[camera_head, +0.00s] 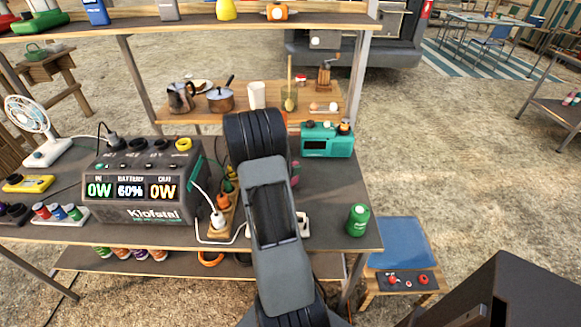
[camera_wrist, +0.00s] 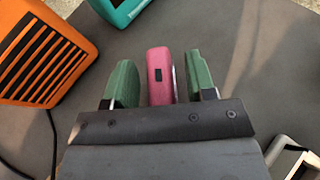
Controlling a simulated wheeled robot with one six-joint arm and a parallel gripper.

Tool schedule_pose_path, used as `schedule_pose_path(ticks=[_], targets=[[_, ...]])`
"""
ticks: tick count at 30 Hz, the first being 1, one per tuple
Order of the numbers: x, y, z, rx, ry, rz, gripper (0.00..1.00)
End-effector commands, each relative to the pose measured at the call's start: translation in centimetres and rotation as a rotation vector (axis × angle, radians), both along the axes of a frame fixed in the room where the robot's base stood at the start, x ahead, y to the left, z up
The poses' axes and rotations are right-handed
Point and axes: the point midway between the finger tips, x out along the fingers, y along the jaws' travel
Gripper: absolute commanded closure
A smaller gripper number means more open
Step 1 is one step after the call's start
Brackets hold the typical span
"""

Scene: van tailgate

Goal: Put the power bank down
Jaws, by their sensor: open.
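The power bank is taken to be the pink, rounded block (camera_wrist: 160,75) with a small dark port, between my fingers in the wrist view. In the head view only a pink sliver (camera_head: 295,174) shows beside my arm. My gripper (camera_wrist: 159,80) is open, with one green finger on each side of the block and a narrow gap on both sides. The block seems to stand on edge at the dark tabletop (camera_wrist: 245,75); its lower part is hidden by the gripper body. In the head view my arm hides the gripper.
A teal radio (camera_head: 327,140) stands behind, and an orange slatted box (camera_wrist: 45,55) is left in the wrist view. A power station (camera_head: 140,185) and power strip (camera_head: 222,215) are left of my arm. A green can (camera_head: 358,220) stands right; the tabletop between can and radio is clear.

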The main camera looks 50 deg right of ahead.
Motion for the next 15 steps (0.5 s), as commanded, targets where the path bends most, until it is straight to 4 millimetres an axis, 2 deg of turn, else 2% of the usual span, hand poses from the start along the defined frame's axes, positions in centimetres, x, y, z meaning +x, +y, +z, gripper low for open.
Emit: schedule_pose_path(ticks=[5, 15], targets=[[0.1, 0.4, 0.6, 0.000, -0.001, 0.002, 0.49], [1.1, 6.2, 3.0, 0.000, -0.002, 0.005, 0.49]])
